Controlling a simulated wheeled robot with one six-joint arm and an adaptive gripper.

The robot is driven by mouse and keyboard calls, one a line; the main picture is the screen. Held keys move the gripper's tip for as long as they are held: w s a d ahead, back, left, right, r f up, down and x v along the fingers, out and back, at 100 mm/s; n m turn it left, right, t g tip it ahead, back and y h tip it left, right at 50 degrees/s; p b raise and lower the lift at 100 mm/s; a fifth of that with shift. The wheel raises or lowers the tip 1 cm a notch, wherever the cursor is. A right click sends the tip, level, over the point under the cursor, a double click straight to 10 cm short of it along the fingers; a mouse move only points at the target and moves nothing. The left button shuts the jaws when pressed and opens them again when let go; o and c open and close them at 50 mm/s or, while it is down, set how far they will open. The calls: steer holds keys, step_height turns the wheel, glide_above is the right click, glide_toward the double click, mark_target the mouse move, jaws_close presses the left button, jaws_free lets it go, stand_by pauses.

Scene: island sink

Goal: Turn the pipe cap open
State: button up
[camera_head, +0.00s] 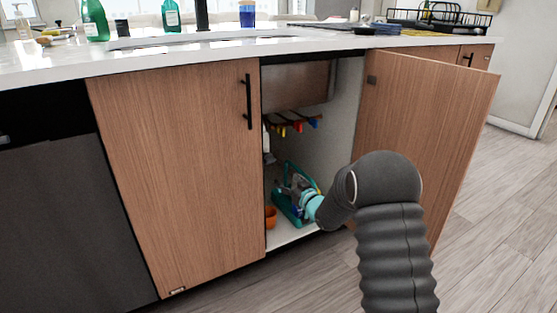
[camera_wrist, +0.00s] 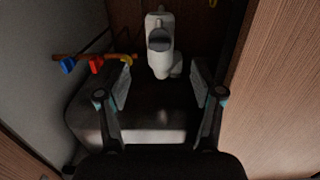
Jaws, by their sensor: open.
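A white pipe fitting (camera_wrist: 160,45) stands at the top centre of the wrist view, with a rounded opening or cap on its face. I cannot tell exactly where the cap ends and the pipe begins. My gripper (camera_wrist: 160,82) is open and empty, with one finger on each side and the white fitting beyond the tips, apart from them. In the head view my arm reaches into the open cabinet under the sink. My gripper there is small and partly blends with a teal caddy. A white piece (camera_head: 266,140) shows behind the closed door's edge.
The right cabinet door (camera_head: 430,120) stands open and the left door (camera_head: 180,170) is closed. Red (camera_wrist: 96,64), blue (camera_wrist: 68,65) and yellow handles sit on piping. The sink basin (camera_head: 300,84) hangs above. A teal caddy and orange cup (camera_head: 271,217) occupy the cabinet floor.

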mark_target(272, 162)
steer(key=shift+t+y, duration=0.3)
steer(key=x, duration=0.4)
steer(key=r+x, duration=0.1)
steer(key=x, duration=0.8)
steer(key=shift+w+r+b, duration=0.25)
steer(key=shift+b, duration=0.05)
steer(key=shift+a, duration=0.1)
steer(key=c, duration=1)
